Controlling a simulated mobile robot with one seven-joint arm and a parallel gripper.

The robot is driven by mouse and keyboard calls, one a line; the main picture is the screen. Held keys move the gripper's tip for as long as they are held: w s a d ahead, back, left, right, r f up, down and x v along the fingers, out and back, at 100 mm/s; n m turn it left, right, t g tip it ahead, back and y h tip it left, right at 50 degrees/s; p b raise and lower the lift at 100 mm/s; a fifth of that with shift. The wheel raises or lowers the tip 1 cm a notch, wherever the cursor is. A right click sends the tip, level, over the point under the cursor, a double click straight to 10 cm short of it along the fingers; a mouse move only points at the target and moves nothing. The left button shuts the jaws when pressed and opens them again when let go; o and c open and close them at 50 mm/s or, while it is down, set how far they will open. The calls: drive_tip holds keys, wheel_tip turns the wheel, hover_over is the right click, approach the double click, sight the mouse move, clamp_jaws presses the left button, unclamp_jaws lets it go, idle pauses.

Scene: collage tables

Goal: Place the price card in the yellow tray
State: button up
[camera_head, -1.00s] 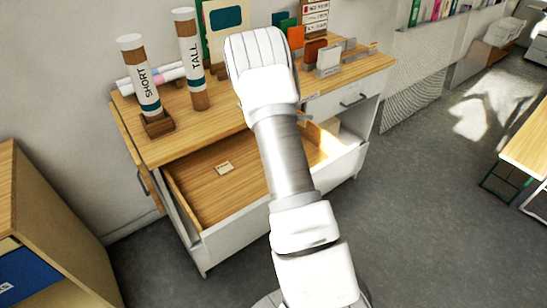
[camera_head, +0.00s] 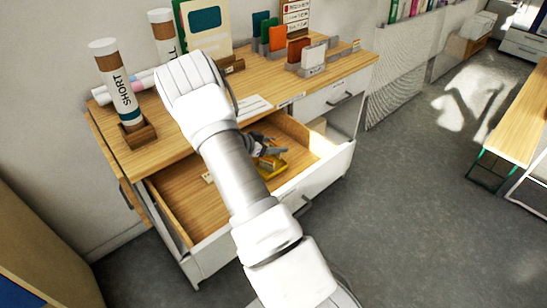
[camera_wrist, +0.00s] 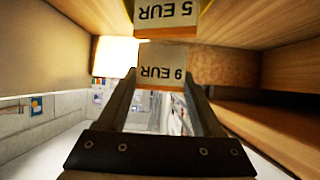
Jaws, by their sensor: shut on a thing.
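My gripper (camera_wrist: 161,82) is shut on a price card (camera_wrist: 162,66) that reads "9 EUR" upside down in the wrist view. A second card (camera_wrist: 165,14) reading "5 EUR" shows beyond it at the top edge. In the head view, my gripper (camera_head: 268,150) is low inside the open drawer (camera_head: 180,190), over or beside the yellow tray (camera_head: 280,166). My arm hides part of the drawer, and I cannot tell whether the held card touches the tray. A small pale card (camera_head: 207,178) lies on the drawer floor, left of my arm.
Wooden drawer walls enclose my gripper closely in the wrist view. On the desktop (camera_head: 270,80) stand a tube labelled SHORT (camera_head: 118,85), another tube (camera_head: 161,30) and several coloured cards in holders (camera_head: 275,40).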

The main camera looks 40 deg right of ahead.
drive_tip(key=shift+s+a+f, duration=0.2)
drive_tip(key=shift+a+f, duration=0.15)
drive_tip(key=shift+f, duration=0.05)
drive_tip(key=shift+f+b, duration=0.35)
drive_tip(key=shift+f, duration=1.45)
drive_tip(key=shift+f, duration=0.15)
drive_tip(key=shift+f, duration=0.1)
drive_tip(key=o, duration=1.3)
drive_tip(key=shift+a+r, duration=0.2)
drive_tip(key=shift+r, duration=0.2)
drive_tip(key=p+v, duration=0.1)
drive_tip(key=v, duration=1)
drive_tip(key=shift+a, duration=0.25)
